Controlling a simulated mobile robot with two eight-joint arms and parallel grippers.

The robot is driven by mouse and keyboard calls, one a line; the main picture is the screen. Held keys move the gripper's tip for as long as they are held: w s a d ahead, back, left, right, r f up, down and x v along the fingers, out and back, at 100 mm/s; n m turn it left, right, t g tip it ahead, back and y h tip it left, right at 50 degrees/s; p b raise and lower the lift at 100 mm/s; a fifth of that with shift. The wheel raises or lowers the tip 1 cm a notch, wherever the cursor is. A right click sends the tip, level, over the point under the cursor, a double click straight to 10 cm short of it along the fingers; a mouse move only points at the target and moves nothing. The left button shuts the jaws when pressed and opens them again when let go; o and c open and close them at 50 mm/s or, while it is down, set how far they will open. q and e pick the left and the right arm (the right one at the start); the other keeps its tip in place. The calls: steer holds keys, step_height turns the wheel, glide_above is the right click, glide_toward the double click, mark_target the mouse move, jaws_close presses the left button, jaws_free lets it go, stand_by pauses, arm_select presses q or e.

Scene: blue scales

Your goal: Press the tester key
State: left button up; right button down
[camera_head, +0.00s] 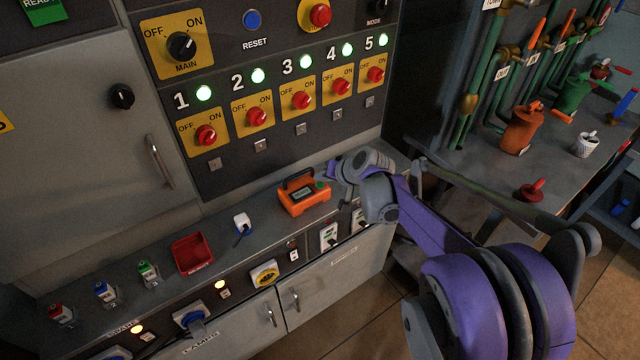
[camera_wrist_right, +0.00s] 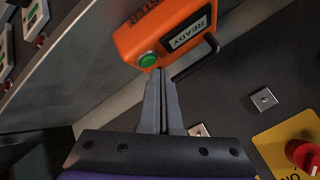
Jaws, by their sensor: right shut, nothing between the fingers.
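The orange tester (camera_head: 303,198) stands on the grey ledge below the switch panel, with a black handle and a small display. Its green key (camera_head: 320,185) is on the side nearer my right gripper (camera_head: 332,172). In the right wrist view the tester (camera_wrist_right: 180,25) shows a display reading READY, and the green key (camera_wrist_right: 148,60) is at its near corner. My right gripper (camera_wrist_right: 160,76) is shut and empty, its fingertips at the edge of the key in that view. I cannot tell whether they touch it. My left gripper is out of view.
A red bin (camera_head: 192,254) and a white plug (camera_head: 242,222) are left of the tester on the ledge. The panel above has several red rotary switches (camera_head: 302,100) with lit green lamps. A bench (camera_head: 470,165) with an orange can (camera_head: 522,128) is at the right.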

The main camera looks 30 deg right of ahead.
steer(key=shift+f, duration=0.6)
stand_by(0.5)
stand_by(0.3)
steer(key=shift+r+p, duration=0.4)
steer(key=shift+r, duration=0.4)
step_height(320, 180, up, 5)
steer(key=p, duration=0.3)
steer(key=shift+p, duration=0.3)
stand_by(0.5)
